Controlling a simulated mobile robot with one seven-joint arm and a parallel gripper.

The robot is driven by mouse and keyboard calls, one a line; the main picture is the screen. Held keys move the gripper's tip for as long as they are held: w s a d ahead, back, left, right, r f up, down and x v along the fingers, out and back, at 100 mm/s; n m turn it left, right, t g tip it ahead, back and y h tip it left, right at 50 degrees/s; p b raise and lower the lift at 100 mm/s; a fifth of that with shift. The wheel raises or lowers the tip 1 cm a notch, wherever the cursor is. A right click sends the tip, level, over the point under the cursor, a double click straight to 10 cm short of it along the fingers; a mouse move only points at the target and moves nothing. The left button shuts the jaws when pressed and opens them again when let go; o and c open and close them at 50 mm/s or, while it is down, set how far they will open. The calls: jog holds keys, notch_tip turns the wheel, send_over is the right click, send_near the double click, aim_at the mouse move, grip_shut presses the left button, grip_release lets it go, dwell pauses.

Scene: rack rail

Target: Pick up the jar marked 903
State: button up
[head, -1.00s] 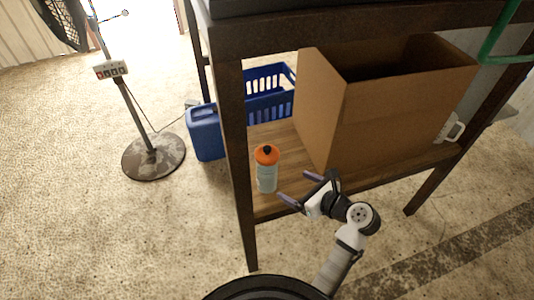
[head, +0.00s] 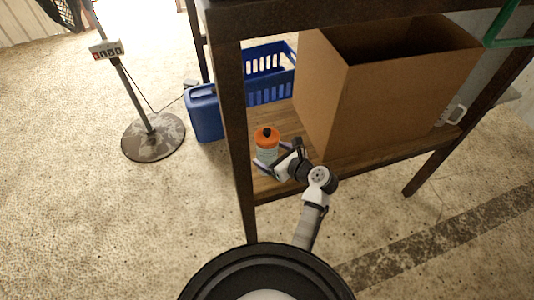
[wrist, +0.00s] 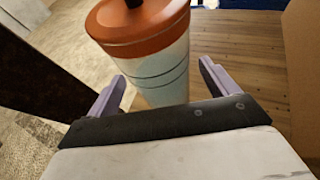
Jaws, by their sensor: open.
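A pale jar (head: 266,150) with an orange lid and dark knob stands upright on the wooden lower shelf of the rack, near its left front post. In the wrist view the jar (wrist: 160,75) fills the upper middle; no number can be read on it. My gripper (head: 269,166) is open at the front of the jar. In the wrist view its two purple fingers (wrist: 165,88) point toward the jar, one on each side of its lower body. I cannot tell whether either finger touches it.
A large open cardboard box (head: 385,105) stands on the shelf to the jar's right. A blue basket (head: 270,88) is behind the jar, and a blue canister (head: 205,115) is left of the rack post (head: 236,140). A white-handled item (head: 453,115) is at the far right.

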jog(key=shift+x, duration=1.3)
jog(key=c, duration=1.4)
